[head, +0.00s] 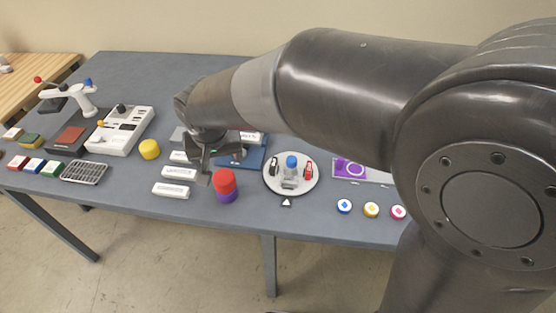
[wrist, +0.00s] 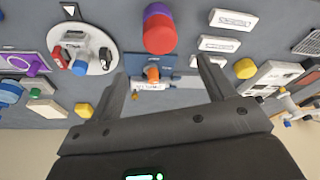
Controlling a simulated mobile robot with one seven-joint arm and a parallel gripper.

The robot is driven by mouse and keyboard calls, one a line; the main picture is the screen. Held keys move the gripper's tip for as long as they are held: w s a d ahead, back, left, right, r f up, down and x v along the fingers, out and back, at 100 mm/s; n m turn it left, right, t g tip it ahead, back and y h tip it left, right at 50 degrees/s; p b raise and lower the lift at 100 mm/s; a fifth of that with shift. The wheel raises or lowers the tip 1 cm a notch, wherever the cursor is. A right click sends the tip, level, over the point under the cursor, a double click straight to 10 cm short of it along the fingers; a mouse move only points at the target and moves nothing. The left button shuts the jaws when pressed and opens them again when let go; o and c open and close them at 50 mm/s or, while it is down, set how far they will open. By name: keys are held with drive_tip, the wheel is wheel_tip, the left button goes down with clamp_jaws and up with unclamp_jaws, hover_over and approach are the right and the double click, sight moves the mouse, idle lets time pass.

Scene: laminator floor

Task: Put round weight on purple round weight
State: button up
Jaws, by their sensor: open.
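A red round weight (head: 225,180) sits on top of the purple round weight (head: 228,196) near the table's front edge. In the wrist view the red weight (wrist: 160,38) also covers part of the purple weight (wrist: 157,10). A yellow round weight (head: 149,149) stands alone to the left; it also shows in the wrist view (wrist: 245,68). My gripper (head: 222,164) is open and empty, beside and behind the stack. In the wrist view its fingers (wrist: 161,70) are spread apart, with the red weight beyond them and not between them.
White labelled blocks (head: 170,190) lie left of the stack. A round white plate (head: 275,187) with a small device stands right of it. A blue board (head: 257,158) lies behind. Several coloured buttons (head: 371,210) line the front right edge. A grey-white machine (head: 126,130) stands left.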

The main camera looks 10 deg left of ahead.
drive_tip(key=d+r+m+t, duration=0.1)
drive_tip(key=d+r, duration=0.3)
drive_tip(key=d, duration=0.7)
drive_tip(key=d+r+m, duration=0.1)
drive_tip(key=d+r, duration=0.2)
drive_tip(key=d, duration=0.7)
drive_tip(key=s+d+m, duration=0.1)
drive_tip(key=s+d, duration=0.4)
drive_tip(key=d, duration=0.2)
drive_tip(key=s+d+r+m+t+h, duration=0.1)
drive_tip(key=s+d, duration=0.3)
drive_tip(key=d, duration=0.3)
drive_tip(key=shift+s+d+r+m, duration=0.15)
drive_tip(key=shift+s+d+m, duration=0.15)
drive_tip(key=shift+s, duration=0.1)
